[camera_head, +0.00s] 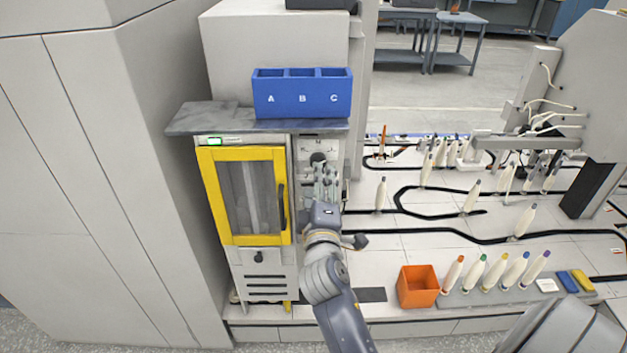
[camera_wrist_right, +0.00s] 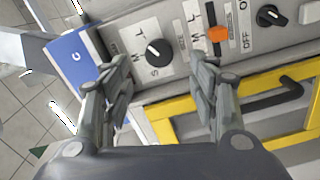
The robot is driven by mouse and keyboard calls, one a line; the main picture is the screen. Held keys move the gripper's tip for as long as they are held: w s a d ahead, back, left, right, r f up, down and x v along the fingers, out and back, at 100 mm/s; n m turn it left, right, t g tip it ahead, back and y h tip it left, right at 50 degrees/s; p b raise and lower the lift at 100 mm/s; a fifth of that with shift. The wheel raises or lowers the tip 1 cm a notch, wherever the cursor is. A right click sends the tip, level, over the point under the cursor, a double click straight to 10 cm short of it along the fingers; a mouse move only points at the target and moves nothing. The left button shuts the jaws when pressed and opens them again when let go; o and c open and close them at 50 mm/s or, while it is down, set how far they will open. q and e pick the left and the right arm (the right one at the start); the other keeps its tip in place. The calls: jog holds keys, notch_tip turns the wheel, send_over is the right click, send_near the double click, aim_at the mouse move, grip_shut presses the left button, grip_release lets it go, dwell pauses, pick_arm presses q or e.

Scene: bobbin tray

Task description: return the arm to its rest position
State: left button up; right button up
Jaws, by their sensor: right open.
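My right gripper (camera_head: 326,175) is in front of the control panel (camera_head: 309,147) on the machine, right of its yellow-framed door (camera_head: 252,195). In the right wrist view the right gripper (camera_wrist_right: 158,82) is open, with nothing between its fingers. Beyond the fingers are a black dial (camera_wrist_right: 157,52), an orange switch (camera_wrist_right: 217,35) and a second black knob (camera_wrist_right: 270,15) by the word OFF. The fingers look apart from these controls. My left gripper is not in view.
A blue bin (camera_head: 302,97) marked A, B, C stands on a grey shelf (camera_head: 205,118) above the panel. The door has a dark handle (camera_head: 282,205). To the right are an orange box (camera_head: 418,287), several colour-tipped bobbins (camera_head: 484,277) and a black-lined white track table (camera_head: 440,255).

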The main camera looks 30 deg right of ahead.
jog(key=shift+f, duration=0.1)
jog(key=s+a+f+m+g+y, duration=0.2)
jog(key=s+f+m+g+y, duration=0.1)
jog(key=s+f, duration=0.4)
jog(key=s+a+f+m+g+y, duration=0.2)
jog(key=s+a+f+g, duration=0.1)
jog(key=s+f, duration=0.4)
jog(key=s+a+f+m+g+y, duration=0.1)
jog(key=s+a+f+g+y, duration=0.2)
jog(key=s, duration=0.4)
jog(key=s+a+f+m+g+y, duration=0.1)
jog(key=s+a+f+g+y, duration=0.15)
jog(key=s+a+f, duration=0.35)
notch_tip(320, 180, down, 24)
jog(key=s+f+g, duration=0.1)
jog(key=s+g, duration=0.1)
jog(key=s+d+f, duration=0.2)
jog(key=s+f, duration=0.6)
jog(key=s+d+f, duration=0.2)
jog(key=s+f, duration=0.6)
jog(key=s, duration=0.1)
jog(key=shift+n+g+h, duration=0.35)
jog(key=shift+n+h, duration=0.05)
jog(key=shift+h, duration=0.05)
